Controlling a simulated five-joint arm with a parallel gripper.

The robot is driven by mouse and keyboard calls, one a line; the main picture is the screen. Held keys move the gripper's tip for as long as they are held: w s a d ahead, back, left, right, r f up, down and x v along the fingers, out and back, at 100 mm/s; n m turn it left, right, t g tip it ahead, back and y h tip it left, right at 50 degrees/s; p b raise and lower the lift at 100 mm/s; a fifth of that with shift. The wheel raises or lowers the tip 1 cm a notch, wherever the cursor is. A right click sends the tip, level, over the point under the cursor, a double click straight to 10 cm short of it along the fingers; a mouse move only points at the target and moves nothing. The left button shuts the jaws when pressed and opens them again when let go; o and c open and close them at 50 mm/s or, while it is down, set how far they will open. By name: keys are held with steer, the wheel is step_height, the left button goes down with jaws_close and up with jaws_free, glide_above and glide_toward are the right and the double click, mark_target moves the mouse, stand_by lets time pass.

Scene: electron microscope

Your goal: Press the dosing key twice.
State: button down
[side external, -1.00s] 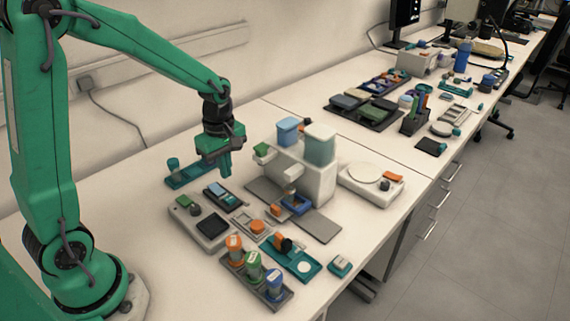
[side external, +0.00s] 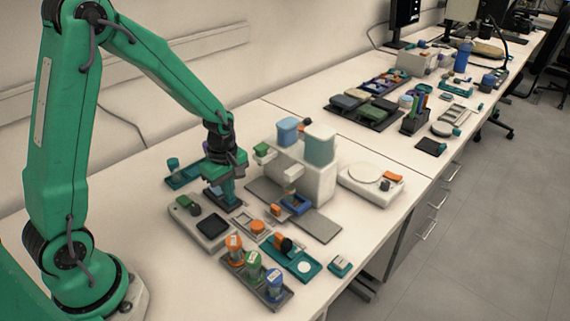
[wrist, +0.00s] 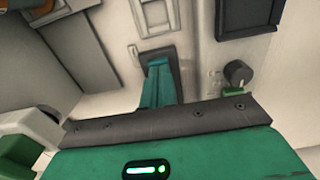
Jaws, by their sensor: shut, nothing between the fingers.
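My gripper (side external: 226,203) is shut and empty, pointing down. Its tips are low over a small dark-framed holder (side external: 238,205) and hide most of it. In the wrist view my gripper (wrist: 158,68) ends at the dark frame (wrist: 176,68); I cannot tell whether the tips touch it. The white dispenser (side external: 316,182) stands to the right in the side view, with blue and teal containers on top and a green part (side external: 262,149) at its left. I cannot tell for certain which part is the dosing key.
A pale control box (side external: 187,222) with a green key, dark knob and dark screen (wrist: 250,14) is close to my gripper. A rack (side external: 285,297) of several capped vials and a teal tray (side external: 305,272) stand in front. A white scale (side external: 370,183) is at right.

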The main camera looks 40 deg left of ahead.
steer(key=shift+s+f, duration=0.1)
steer(key=shift+f, duration=1)
steer(key=shift+r, duration=0.2)
step_height(320, 180, up, 14)
steer(key=shift+w+r, duration=0.25)
stand_by(2.5)
steer(key=shift+r, duration=0.7)
